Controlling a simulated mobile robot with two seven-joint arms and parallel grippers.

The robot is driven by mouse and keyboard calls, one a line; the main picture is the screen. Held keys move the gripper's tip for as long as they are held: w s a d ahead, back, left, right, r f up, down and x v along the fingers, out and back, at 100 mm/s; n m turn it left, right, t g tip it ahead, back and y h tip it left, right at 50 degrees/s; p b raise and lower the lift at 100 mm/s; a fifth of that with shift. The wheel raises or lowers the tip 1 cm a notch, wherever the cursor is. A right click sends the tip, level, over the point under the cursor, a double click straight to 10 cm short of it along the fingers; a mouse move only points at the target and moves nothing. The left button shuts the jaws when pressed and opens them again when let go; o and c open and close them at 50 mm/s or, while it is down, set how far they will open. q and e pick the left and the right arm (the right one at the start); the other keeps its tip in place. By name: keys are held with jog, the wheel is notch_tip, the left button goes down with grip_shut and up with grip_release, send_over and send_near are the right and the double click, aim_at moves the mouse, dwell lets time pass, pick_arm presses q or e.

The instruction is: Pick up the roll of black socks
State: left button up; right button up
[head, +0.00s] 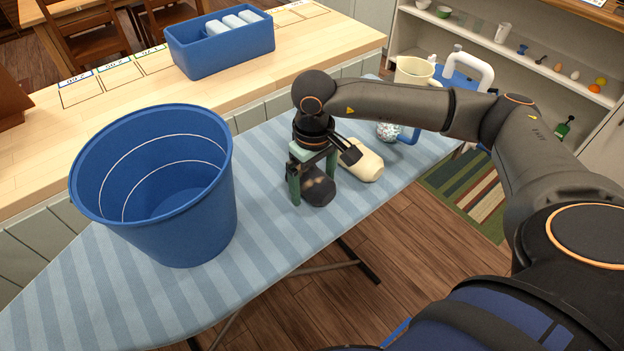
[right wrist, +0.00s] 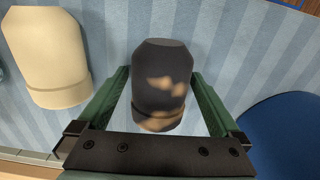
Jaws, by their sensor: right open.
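The roll of black socks (head: 318,191) lies on the striped ironing board (head: 270,240). My right gripper (head: 308,190) is open and points down over the roll. In the right wrist view the black roll (right wrist: 162,85) sits between the two green fingers of the gripper (right wrist: 163,95), with a small gap visible on each side near the fingertips. Part of the roll is hidden behind a finger in the head view. My left gripper is not in view.
A cream roll (head: 362,163) lies close beside, also in the right wrist view (right wrist: 48,60). A large blue bucket (head: 190,215) stands to the left. Behind are a patterned ball (head: 388,132), a cream mug (head: 413,72) and a blue bin (head: 225,57) on the wooden counter (head: 120,115).

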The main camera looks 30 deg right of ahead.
jog(key=c, duration=1.3)
jog(key=shift+o, duration=0.2)
jog(key=shift+r, duration=0.1)
jog(key=shift+r, duration=0.55)
jog(key=s+r, duration=0.1)
jog(key=r, duration=0.1)
jog(key=s+r+b, duration=0.1)
jog(key=r, duration=0.1)
jog(key=s+r, duration=0.2)
jog(key=shift+r, duration=0.3)
jog(key=s+r+b, duration=0.1)
jog(key=s+r, duration=0.4)
jog(key=s, duration=0.5)
jog(key=shift+r, duration=0.1)
jog(key=o, duration=0.9)
jog(key=shift+c, duration=0.2)
grip_shut()
